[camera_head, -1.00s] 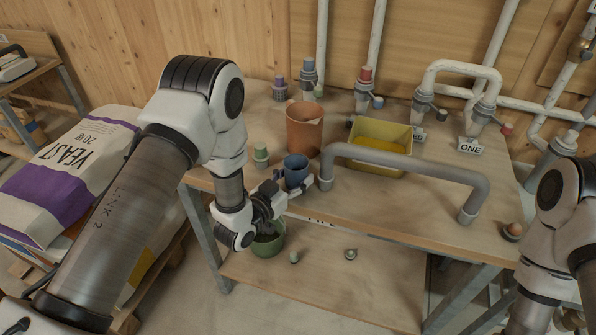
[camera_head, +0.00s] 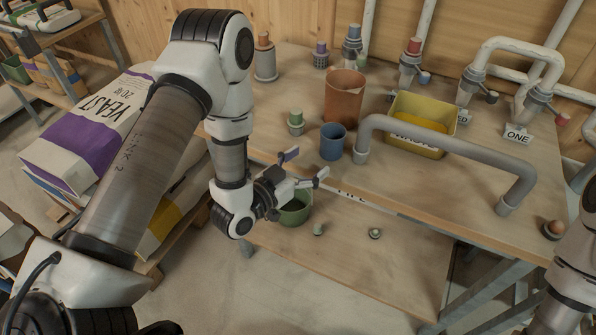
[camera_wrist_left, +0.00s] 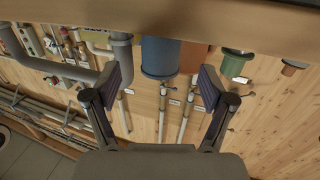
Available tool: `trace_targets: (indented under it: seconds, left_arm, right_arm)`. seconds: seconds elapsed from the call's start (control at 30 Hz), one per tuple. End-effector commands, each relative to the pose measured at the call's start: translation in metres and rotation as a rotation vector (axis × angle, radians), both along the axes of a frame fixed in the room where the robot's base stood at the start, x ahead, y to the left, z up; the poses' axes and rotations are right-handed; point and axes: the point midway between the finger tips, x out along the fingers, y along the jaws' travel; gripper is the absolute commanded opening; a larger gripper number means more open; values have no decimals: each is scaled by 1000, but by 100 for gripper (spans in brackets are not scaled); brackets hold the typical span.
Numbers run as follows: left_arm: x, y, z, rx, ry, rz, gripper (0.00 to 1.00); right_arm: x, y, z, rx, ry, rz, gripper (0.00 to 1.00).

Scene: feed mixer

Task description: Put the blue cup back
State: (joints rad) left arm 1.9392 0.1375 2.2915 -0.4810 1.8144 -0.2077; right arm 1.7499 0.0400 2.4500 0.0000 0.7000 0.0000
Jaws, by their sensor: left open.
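The blue cup (camera_head: 333,142) stands upright on the table top near its front edge, just left of the grey pipe handle. My left gripper (camera_head: 306,164) is open and empty, in front of the table edge and to the left of the cup, apart from it. In the left wrist view the cup (camera_wrist_left: 160,57) appears upside down, straight ahead between the spread fingers (camera_wrist_left: 160,80). My right arm shows at the right edge of the head view, but its gripper is out of view.
Behind the cup stand an orange-brown container (camera_head: 344,96) and a yellow bin (camera_head: 447,128). A green-capped fitting (camera_head: 296,121) is left of the cup. The grey pipe (camera_head: 450,147) arches to its right. A green pot (camera_head: 297,207) sits on the lower shelf below my gripper.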

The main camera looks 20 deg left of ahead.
Motion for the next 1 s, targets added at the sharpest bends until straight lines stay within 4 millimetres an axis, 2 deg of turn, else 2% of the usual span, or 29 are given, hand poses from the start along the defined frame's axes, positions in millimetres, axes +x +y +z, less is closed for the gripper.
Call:
trace_targets:
  seconds: [0.1, 0.2, 0.4, 0.47, 0.53, 0.57, 0.6, 0.63, 0.67, 0.7, 0.73, 0.8, 0.9, 1.0]
  left_arm:
    - [-23, 10, -1, -4, 4, 4, 83]
    - [-34, 13, 1, -1, 0, 3, 83]
    - [-39, 13, -1, 3, 13, -1, 83]
    - [-42, 11, -17, 19, 78, -2, 83]
    - [-55, 9, -56, 56, 248, -1, 83]
    - [-64, 9, -78, 77, 350, 4, 83]
    - [-83, 11, -111, 104, 506, 18, 83]
    - [-101, 14, -135, 126, 632, 35, 83]
    - [-121, 18, -157, 146, 760, 58, 83]
    - [-151, 24, -182, 167, 926, 96, 83]
    - [-175, 29, -197, 182, 1044, 127, 83]
    - [-224, 38, -218, 206, 1273, 202, 83]
    - [-268, 46, -227, 221, 1466, 280, 83]
    - [-280, 48, -228, 223, 1518, 305, 83]
  right_arm:
    - [0, 0, -7, 0, 0, 0, 40]
    - [0, 0, -8, 0, 0, 0, 40]
    - [0, 0, -8, 0, 0, 0, 40]
    - [0, 0, -8, 0, 0, 0, 40]
    - [0, 0, -8, 0, 0, 0, 40]
    - [0, 0, -8, 0, 0, 0, 40]
    - [0, 0, -8, 0, 0, 0, 40]
    - [0, 0, -8, 0, 0, 0, 40]
    - [0, 0, -8, 0, 0, 0, 40]
    - [0, 0, -8, 0, 0, 0, 40]
    - [0, 0, -8, 0, 0, 0, 40]
    - [0, 0, -8, 0, 0, 0, 40]
    - [0, 0, -8, 0, 0, 0, 40]
    - [0, 0, -8, 0, 0, 0, 40]
